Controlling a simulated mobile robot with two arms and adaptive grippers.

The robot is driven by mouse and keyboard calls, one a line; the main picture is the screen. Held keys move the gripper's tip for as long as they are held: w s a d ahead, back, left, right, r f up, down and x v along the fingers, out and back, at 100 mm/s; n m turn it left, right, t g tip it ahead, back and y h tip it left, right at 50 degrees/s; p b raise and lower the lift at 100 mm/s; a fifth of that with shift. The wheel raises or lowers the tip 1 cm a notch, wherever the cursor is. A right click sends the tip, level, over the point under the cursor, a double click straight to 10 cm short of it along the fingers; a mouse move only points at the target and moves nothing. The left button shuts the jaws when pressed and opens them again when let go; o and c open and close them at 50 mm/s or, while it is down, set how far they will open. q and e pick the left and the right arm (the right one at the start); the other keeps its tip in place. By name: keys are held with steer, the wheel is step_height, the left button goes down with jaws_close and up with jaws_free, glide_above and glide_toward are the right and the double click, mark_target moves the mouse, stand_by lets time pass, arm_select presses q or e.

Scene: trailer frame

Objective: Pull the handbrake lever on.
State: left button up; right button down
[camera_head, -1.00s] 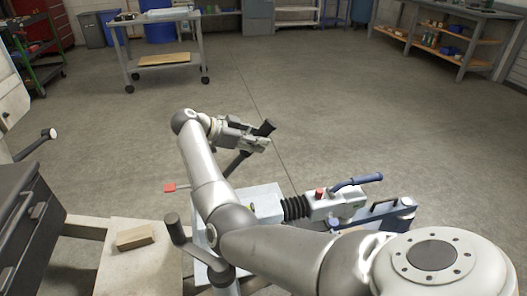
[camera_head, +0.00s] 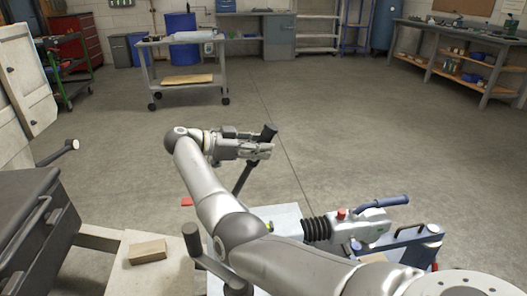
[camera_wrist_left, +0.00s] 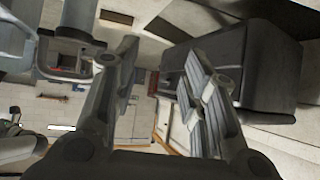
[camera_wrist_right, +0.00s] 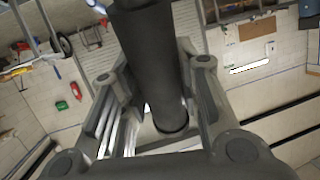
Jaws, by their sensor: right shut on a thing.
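The handbrake lever has a dark grip (camera_head: 269,131) and a dark shaft (camera_head: 243,178) that leans to the right as it rises, above the pale trailer drawbar (camera_head: 287,216). My right gripper (camera_head: 262,149) is shut around the lever just below the top of its grip. In the right wrist view the thick black grip (camera_wrist_right: 150,62) runs between the two fingers. The lever's foot is hidden behind my right arm. My left gripper (camera_wrist_left: 165,75) is open and empty in its wrist view; I cannot make it out in the head view.
The coupling head (camera_head: 358,228) with a blue handle (camera_head: 382,202) and black bellows (camera_head: 316,229) is right of the lever. A wooden block (camera_head: 148,252) lies on a pale board at lower left. A dark box (camera_head: 30,225) stands left. The floor beyond is clear up to a cart (camera_head: 187,98).

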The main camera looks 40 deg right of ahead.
steer(key=shift+w+a+r, duration=0.15)
steer(key=shift+a, duration=0.1)
stand_by(0.3)
steer(key=c, duration=1.1)
jaws_free()
steer(key=shift+a, duration=0.1)
steer(key=shift+o, duration=0.2)
steer(key=shift+r, duration=0.2)
step_height(320, 180, up, 10)
steer(key=shift+f, duration=0.25)
